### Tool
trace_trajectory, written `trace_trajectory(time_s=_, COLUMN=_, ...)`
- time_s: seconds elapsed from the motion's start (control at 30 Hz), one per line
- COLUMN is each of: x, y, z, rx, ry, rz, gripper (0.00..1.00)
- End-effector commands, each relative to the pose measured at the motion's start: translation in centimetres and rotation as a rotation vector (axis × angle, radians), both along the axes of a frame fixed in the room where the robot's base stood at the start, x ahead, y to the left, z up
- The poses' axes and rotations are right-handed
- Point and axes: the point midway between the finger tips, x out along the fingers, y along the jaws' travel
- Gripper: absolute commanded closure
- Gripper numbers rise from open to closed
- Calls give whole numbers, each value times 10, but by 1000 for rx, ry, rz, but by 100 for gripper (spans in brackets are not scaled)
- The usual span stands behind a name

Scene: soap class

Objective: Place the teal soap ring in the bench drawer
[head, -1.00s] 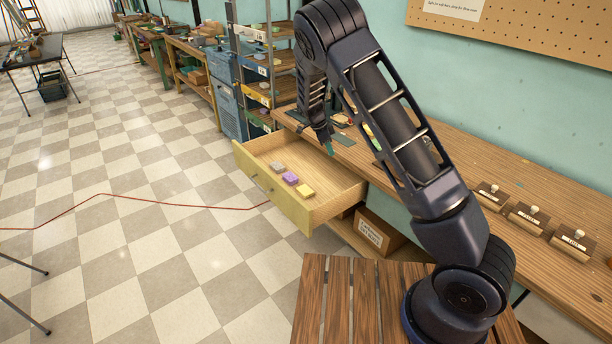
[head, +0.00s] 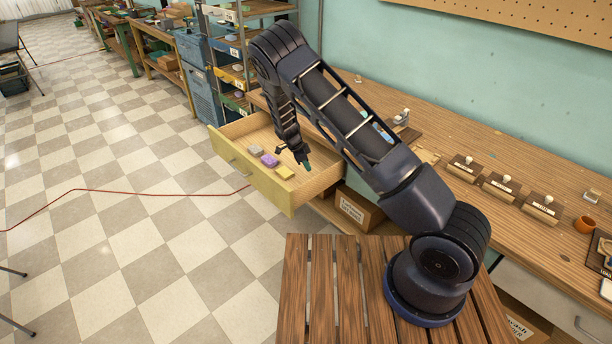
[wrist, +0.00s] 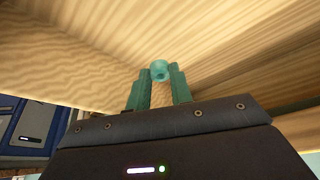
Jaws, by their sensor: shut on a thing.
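In the head view my gripper (head: 308,163) hangs over the right part of the open bench drawer (head: 262,188), and the ring is too small to make out clearly there. The drawer has a yellow front and a pale wood inside. The wrist view shows pale wood boards around the ring, close by. I cannot tell whether the ring touches the wood.
In the drawer, along its front, lie a grey soap (head: 256,150), a purple soap (head: 269,160) and a yellow soap (head: 285,172). The workbench top (head: 440,135) is above the drawer. Wooden soap stamps (head: 500,186) stand on it at right. A cardboard box (head: 358,207) is below.

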Motion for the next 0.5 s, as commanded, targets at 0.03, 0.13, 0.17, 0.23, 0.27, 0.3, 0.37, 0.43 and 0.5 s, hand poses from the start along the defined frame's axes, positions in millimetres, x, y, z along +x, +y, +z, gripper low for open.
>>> trace_trajectory(time_s=0.03, x=-1, y=0, z=-8, rx=0, ry=2, rz=-1, gripper=99)
trace_trajectory(time_s=0.13, x=-1, y=0, z=-17, rx=0, ry=1, rz=1, gripper=99)
trace_trajectory(time_s=0.17, x=-1, y=0, z=-18, rx=0, ry=1, rz=1, gripper=99)
trace_trajectory(time_s=0.23, x=0, y=0, z=-21, rx=0, ry=1, rz=1, gripper=99)
trace_trajectory(time_s=0.27, x=0, y=0, z=-22, rx=0, ry=1, rz=1, gripper=99)
trace_trajectory(time_s=0.3, x=0, y=0, z=-24, rx=0, ry=0, rz=1, gripper=99)
trace_trajectory(time_s=0.37, x=0, y=0, z=-30, rx=0, ry=0, rz=1, gripper=99)
trace_trajectory(time_s=0.43, x=0, y=0, z=-39, rx=-1, ry=1, rz=1, gripper=99)
trace_trajectory(time_s=0.5, x=0, y=0, z=-49, rx=-1, ry=2, rz=0, gripper=99)
